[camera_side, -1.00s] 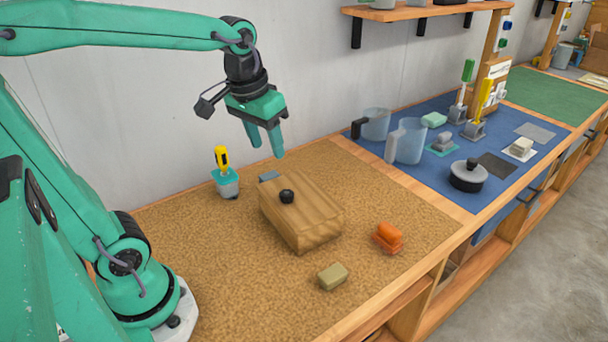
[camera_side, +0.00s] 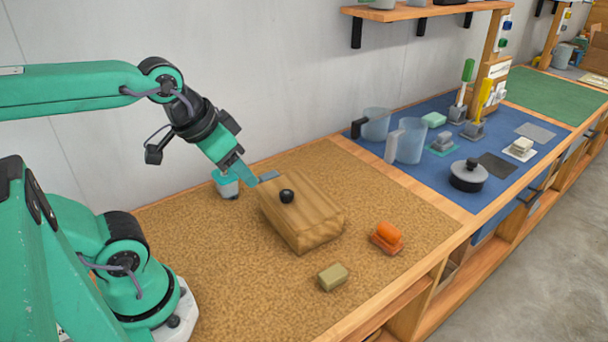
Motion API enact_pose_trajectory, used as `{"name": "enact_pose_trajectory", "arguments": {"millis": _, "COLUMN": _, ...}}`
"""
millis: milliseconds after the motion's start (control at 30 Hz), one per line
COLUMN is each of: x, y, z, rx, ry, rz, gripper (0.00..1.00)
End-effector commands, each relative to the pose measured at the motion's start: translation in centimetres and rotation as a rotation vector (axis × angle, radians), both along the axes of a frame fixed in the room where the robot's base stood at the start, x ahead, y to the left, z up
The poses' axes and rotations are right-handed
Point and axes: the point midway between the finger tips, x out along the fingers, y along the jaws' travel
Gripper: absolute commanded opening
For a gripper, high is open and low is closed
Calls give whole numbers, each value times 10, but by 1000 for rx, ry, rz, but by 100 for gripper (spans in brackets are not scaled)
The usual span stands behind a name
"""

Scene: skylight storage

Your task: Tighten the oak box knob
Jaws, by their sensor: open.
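The oak box (camera_side: 308,222) sits on the cork mat with its grain showing. Its round black knob (camera_side: 287,196) stands on the left part of the top. My gripper (camera_side: 248,178) is tilted down to the right, behind and left of the knob and apart from it in the picture. It is open; the gap between its fingers is hard to see from this side.
A small blue-grey piece (camera_side: 268,176) lies behind the box. An orange block (camera_side: 387,236) and an olive block (camera_side: 332,277) lie in front. A blue mat (camera_side: 455,135) holds jugs, brushes and a lidded pot (camera_side: 468,175). The cork mat's front left is clear.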

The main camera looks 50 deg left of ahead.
Motion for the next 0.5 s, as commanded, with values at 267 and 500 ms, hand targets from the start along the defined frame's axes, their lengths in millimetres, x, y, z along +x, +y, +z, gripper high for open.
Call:
{"name": "enact_pose_trajectory", "arguments": {"millis": 267, "x": 6, "y": 2, "z": 1, "rx": -30, "ry": 21, "rz": 64, "gripper": 47}}
{"name": "enact_pose_trajectory", "arguments": {"millis": 500, "x": 26, "y": 8, "z": 0, "rx": -131, "ry": 92, "rz": 304, "gripper": 47}}
